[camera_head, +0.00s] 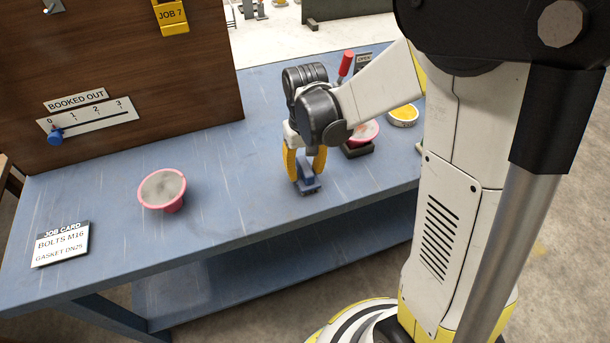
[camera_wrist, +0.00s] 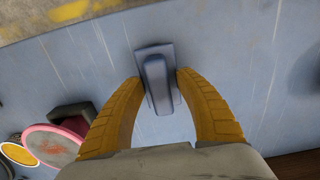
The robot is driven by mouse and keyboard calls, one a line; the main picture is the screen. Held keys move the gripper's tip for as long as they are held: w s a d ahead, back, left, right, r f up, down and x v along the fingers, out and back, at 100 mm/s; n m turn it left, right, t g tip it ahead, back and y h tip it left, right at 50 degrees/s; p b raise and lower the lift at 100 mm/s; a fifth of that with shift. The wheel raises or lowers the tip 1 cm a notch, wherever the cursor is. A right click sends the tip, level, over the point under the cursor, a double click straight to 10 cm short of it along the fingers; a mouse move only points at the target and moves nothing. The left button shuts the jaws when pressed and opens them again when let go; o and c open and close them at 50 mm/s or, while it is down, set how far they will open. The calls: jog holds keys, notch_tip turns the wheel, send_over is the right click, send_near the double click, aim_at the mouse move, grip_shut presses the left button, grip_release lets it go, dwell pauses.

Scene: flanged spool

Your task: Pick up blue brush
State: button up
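The blue brush (camera_head: 309,187) is on the blue bench near its front edge, below my gripper (camera_head: 305,163). In the wrist view the brush (camera_wrist: 157,75) shows a flat base with a narrower raised handle. My gripper's two yellow fingers (camera_wrist: 160,76) are apart, with one fingertip on each side of the brush, close to the edges of its base. A gap shows between each finger and the raised handle. Whether the fingertips touch the base is not clear.
A yellow-rimmed tin (camera_head: 403,115), a red-handled tool (camera_head: 345,64) and a job card (camera_head: 61,245) are also there. A wooden panel (camera_head: 110,70) stands at the back left.

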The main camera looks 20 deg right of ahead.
aim_at(306, 165)
grip_shut()
jog(key=shift+r, duration=0.15)
jog(key=shift+r, duration=0.25)
notch_tip(306, 165, up, 4)
jog(key=p, duration=0.2)
jog(key=shift+d+p, duration=0.1)
jog(key=shift+p, duration=0.3)
jog(key=d+r+p, duration=0.3)
jog(key=d+r, duration=0.3)
jog(key=d, duration=0.5)
jog(key=shift+d, duration=0.25)
jog(key=c, duration=0.7)
grip_release()
jog(key=shift+s+r, duration=0.1)
grip_shut()
